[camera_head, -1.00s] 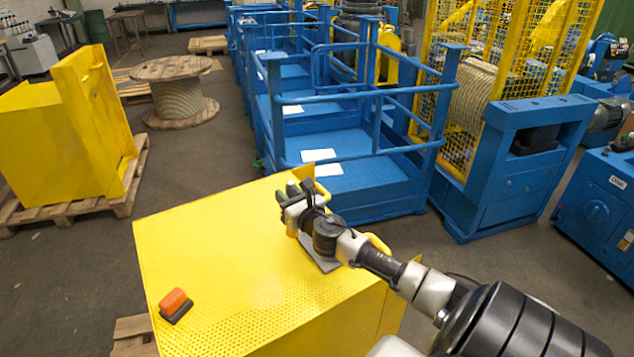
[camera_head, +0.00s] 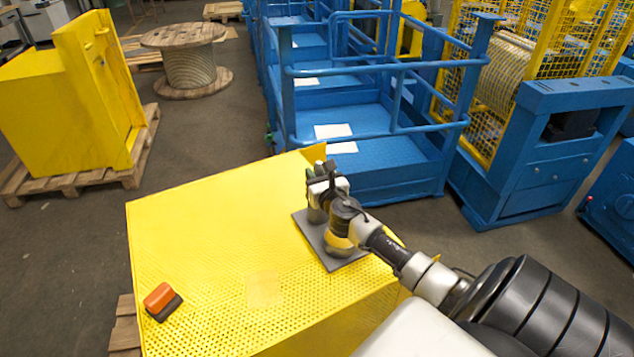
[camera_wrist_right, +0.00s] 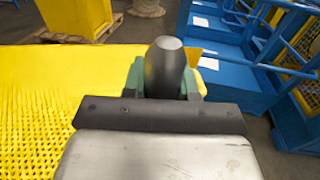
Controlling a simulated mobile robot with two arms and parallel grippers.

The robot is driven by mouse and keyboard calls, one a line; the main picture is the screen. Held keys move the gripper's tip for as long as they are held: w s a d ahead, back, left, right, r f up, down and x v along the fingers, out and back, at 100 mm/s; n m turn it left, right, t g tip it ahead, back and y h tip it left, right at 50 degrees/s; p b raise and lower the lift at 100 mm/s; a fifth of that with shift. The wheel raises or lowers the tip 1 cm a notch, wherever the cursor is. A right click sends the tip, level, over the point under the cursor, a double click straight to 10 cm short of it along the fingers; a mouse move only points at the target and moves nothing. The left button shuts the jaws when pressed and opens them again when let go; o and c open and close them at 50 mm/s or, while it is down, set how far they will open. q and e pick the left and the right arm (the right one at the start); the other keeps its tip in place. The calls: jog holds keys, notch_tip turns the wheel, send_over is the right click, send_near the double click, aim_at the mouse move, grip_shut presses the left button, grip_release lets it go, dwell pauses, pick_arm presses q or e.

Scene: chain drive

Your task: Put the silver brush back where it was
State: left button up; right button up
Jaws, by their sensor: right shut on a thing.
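My right gripper (camera_head: 318,186) is over the far part of the yellow perforated table (camera_head: 205,235), at the edge of a grey mat (camera_head: 306,226). In the right wrist view, its green fingers (camera_wrist_right: 165,82) are shut on a smooth, rounded grey piece, which I take to be the silver brush (camera_wrist_right: 164,66). The brush points away from the wrist, and its lower part is hidden. In the head view, a grey upright part of the brush (camera_head: 316,213) shows below the fingers; I cannot tell whether it touches the mat. My left gripper is not in view.
An orange-and-black block (camera_head: 161,300) lies at the table's front left. A paler square patch (camera_head: 265,289) shows on the table's front middle. A blue railed platform (camera_head: 375,160) stands just behind the table. The table's left half is mostly clear.

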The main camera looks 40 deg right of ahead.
jog(key=shift+f+b, duration=0.35)
jog(key=shift+f, duration=0.7)
jog(key=o, duration=0.9)
jog(key=shift+r, duration=0.15)
jog(key=shift+s, duration=0.1)
jog(key=v, duration=1.2)
jog(key=shift+r+b, duration=0.1)
jog(key=shift+b, duration=0.2)
